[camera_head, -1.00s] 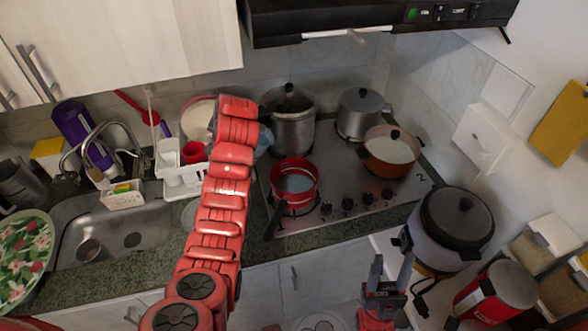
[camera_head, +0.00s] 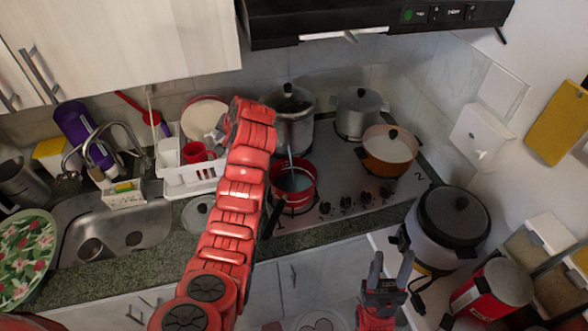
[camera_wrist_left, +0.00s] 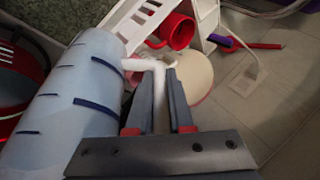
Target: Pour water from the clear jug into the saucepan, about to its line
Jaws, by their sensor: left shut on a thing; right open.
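The clear jug (camera_wrist_left: 75,105), pale blue with dark blue marks, fills the left of the left wrist view and looks tilted. My left gripper (camera_wrist_left: 160,82) is shut on its white handle. In the head view my red left arm hides most of the jug and the fingers. The red saucepan (camera_head: 293,186) is on the front left of the stove, with a greyish surface inside. A thin pale stream (camera_head: 290,156) comes down into it. Its line cannot be made out. My right gripper (camera_head: 391,268) is open and empty, low in front of the counter.
A steel pot (camera_head: 292,128) stands behind the saucepan, with a grey pot (camera_head: 356,113) and an orange pot (camera_head: 388,150) to the right. A white dish rack (camera_head: 190,176) and the sink (camera_head: 115,230) are at left. A rice cooker (camera_head: 450,225) stands at right.

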